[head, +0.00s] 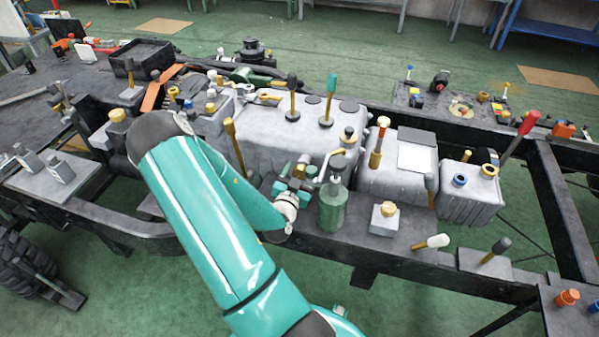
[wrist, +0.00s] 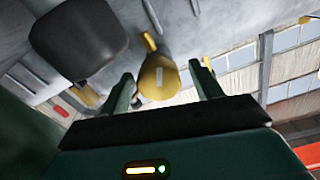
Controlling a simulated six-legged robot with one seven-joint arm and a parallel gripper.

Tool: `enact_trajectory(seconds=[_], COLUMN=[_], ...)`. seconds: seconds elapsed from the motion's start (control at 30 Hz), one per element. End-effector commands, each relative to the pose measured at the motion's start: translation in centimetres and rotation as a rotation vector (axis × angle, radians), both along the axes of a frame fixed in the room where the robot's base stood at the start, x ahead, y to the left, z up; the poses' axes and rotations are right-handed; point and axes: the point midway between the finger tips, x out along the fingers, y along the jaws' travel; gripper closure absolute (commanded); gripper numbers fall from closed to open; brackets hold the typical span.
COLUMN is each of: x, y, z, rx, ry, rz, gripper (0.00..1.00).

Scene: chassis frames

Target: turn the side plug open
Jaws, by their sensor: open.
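A yellow round plug (wrist: 159,78) with a pale mark on its face sticks out from a grey surface in the wrist view. My gripper (wrist: 164,84) is open, with one finger to each side of the plug in the picture. I cannot tell whether the plug lies between the fingers in depth, and no contact shows. In the head view my teal arm reaches down to the front side of the large grey housing (head: 262,135). My gripper (head: 290,187) is small and partly hidden there, so the plug cannot be made out surely.
A green cylinder (head: 332,207) stands right beside my gripper. A small grey block with a yellow cap (head: 384,218) is farther right. In the wrist view a dark rounded block (wrist: 80,40) hangs left of the plug.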

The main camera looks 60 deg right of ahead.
Motion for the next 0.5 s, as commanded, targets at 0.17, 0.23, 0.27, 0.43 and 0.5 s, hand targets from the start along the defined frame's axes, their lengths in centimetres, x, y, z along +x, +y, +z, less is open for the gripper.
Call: enact_trajectory(seconds=[0.17, 0.23, 0.27, 0.43, 0.5], x=[-0.04, -0.02, -0.02, 0.03, 0.09], y=[0.02, 0.01, 0.0, -0.06, -0.05], z=[0.01, 0.01, 0.01, -0.01, -0.05], rx=[0.0, 0.0, 0.0, -0.002, -0.008], ry=[0.0, 0.0, 0.0, 0.014, 0.053], rz=[-0.001, -0.001, -0.001, 0.0, 0.001], gripper=[0.56, 0.69, 0.75, 0.81, 0.81])
